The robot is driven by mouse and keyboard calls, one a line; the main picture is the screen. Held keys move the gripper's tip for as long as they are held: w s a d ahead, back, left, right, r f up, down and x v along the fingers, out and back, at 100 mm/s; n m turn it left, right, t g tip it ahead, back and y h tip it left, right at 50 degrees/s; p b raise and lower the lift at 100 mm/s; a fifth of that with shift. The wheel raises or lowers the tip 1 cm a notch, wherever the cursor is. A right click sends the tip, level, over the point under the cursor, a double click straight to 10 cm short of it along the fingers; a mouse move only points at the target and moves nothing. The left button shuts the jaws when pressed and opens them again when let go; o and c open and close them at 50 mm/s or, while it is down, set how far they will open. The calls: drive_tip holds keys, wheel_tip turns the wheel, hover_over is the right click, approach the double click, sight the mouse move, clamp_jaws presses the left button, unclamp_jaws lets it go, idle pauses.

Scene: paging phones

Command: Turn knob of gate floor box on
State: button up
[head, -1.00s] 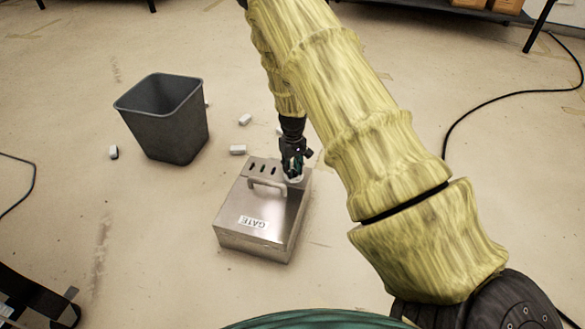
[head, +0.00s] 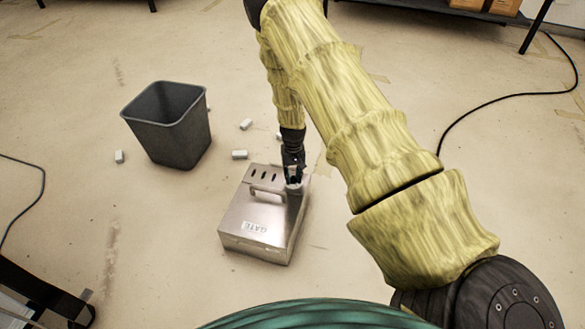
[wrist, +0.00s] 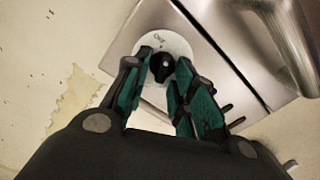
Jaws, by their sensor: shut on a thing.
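The gate floor box (head: 250,213) is a silver metal box with a "GATE" label, a handle and several dark slots, standing on the floor in the head view. Its black knob (wrist: 162,66) sits on a round white dial (wrist: 176,44) in the wrist view. Small lettering shows on the dial above the knob, too blurred to read surely. My gripper (head: 293,178) is over the box's far right corner. In the wrist view its green-padded fingers (wrist: 164,72) are on either side of the knob, shut on it. In the head view the gripper hides the knob.
A dark grey bin (head: 172,135) stands left of the box. Small white blocks (head: 240,155) lie on the floor around the bin and behind the box. A black cable (head: 470,115) runs along the right. Floor in front of the box is clear.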

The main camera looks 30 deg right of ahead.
drive_tip(key=m+p, duration=0.4)
drive_tip(key=p, duration=0.1)
drive_tip(key=shift+s+d+r, duration=0.1)
drive_tip(key=shift+d+r, duration=0.05)
drive_tip(key=shift+r, duration=0.2)
drive_tip(key=m+p, duration=0.2)
drive_tip(key=shift+s+f+m+p, duration=0.1)
drive_tip(key=shift+m+p, duration=0.25)
drive_tip(key=shift+m, duration=0.05)
drive_tip(key=m+p, duration=0.2)
drive_tip(key=m, duration=0.1)
drive_tip(key=shift+s+d+f+m, duration=0.1)
drive_tip(key=shift+d+m, duration=0.05)
drive_tip(key=shift+m, duration=0.15)
drive_tip(key=shift+s+f+m+p, duration=0.1)
drive_tip(key=shift+m+p, duration=0.75)
drive_tip(key=shift+m, duration=0.75)
drive_tip(key=o, duration=0.9)
wheel_tip(320, 180, up, 12)
drive_tip(key=shift+f, duration=0.1)
